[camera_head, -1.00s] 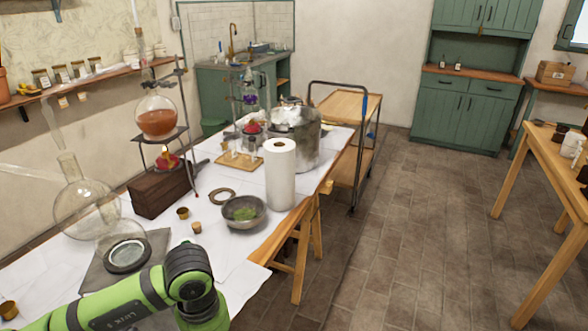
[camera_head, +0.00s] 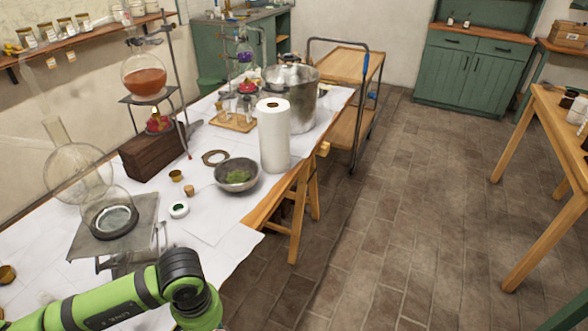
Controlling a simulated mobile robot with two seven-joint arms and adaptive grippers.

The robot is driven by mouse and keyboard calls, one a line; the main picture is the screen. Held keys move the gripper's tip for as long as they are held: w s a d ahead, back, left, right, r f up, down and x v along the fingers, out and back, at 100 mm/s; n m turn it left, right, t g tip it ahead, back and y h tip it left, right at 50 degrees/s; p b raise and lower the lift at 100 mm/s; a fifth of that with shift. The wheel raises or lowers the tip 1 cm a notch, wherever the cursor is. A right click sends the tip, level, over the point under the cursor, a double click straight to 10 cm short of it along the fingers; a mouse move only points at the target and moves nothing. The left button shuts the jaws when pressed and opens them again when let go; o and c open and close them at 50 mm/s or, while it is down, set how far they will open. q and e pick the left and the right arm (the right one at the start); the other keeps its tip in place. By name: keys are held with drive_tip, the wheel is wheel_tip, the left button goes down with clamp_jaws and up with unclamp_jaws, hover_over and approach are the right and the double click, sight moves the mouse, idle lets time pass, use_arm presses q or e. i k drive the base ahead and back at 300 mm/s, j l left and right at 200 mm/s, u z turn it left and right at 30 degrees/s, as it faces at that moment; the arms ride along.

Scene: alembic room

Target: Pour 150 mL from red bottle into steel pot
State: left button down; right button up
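The steel pot (camera_head: 304,106) stands upright on the far part of the white-covered table, behind a paper towel roll. Its top shows a shiny metal surface; I cannot see inside it. I cannot make out a red bottle with certainty. A small red object (camera_head: 247,89) stands just left of the pot, partly hidden. A round glass flask of orange-red liquid (camera_head: 146,82) sits on a stand at the left. My green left arm crosses the lower left; its gripper is out of view. My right gripper is not in view.
The paper towel roll (camera_head: 273,138) stands in front of the pot, with a steel bowl (camera_head: 237,176) beside it. A glass vessel (camera_head: 110,214) sits on a scale at the near left. A wooden cart (camera_head: 345,62) stands behind the table.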

sight(290, 99)
drive_tip(key=i+l, duration=2.75)
drive_tip(key=i+l+u, duration=0.3)
drive_tip(key=l, duration=0.25)
drive_tip(key=i+u, duration=0.1)
drive_tip(key=u, duration=1.3)
